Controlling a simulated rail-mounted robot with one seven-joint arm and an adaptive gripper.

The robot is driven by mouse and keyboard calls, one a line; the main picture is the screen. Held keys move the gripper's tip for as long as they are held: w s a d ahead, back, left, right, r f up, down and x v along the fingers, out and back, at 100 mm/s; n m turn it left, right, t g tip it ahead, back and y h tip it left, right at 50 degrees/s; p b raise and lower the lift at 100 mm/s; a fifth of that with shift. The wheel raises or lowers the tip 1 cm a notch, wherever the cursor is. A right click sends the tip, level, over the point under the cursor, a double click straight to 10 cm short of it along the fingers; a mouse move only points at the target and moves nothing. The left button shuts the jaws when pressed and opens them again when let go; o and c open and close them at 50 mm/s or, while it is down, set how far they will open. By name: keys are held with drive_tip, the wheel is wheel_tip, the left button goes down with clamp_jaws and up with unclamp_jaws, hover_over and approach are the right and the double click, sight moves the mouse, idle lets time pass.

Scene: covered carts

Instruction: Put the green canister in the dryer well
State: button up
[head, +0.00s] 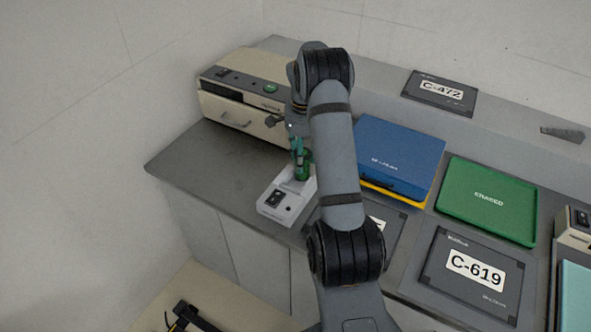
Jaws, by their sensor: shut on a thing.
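The green canister (303,168) is upright at the white tabletop unit (289,209), on the grey counter. This unit seems to be the dryer, with the well at its back; I cannot tell whether the canister's base is inside the well or just above it. My gripper (299,153) is above the unit, pointing down, and is shut on the canister's upper part. My arm hides the right side of the gripper and part of the unit's right edge.
A beige instrument (248,108) stands behind, close to my wrist. To the right lie a blue case (398,152), a green tray (489,198) and dark labelled panels, C-619 (475,268) and C-472 (440,91). The counter left of the white unit is clear.

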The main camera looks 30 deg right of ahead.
sight(296, 171)
drive_tip(key=shift+w+a+f, duration=0.15)
drive_tip(key=shift+a+f, duration=0.2)
drive_tip(key=shift+a, duration=0.15)
drive_tip(key=shift+w+a+f, duration=0.15)
drive_tip(key=shift+a+f, duration=0.2)
drive_tip(key=shift+a, duration=0.15)
drive_tip(key=shift+f+p, duration=0.8)
drive_tip(key=shift+f, duration=1.1)
drive_tip(key=shift+f, duration=0.2)
drive_tip(key=o, duration=1.2)
drive_tip(key=shift+o, duration=0.2)
drive_tip(key=shift+r, duration=0.15)
wheel_tip(296, 171, up, 12)
drive_tip(key=shift+r+b, duration=0.1)
drive_tip(key=shift+b, duration=0.55)
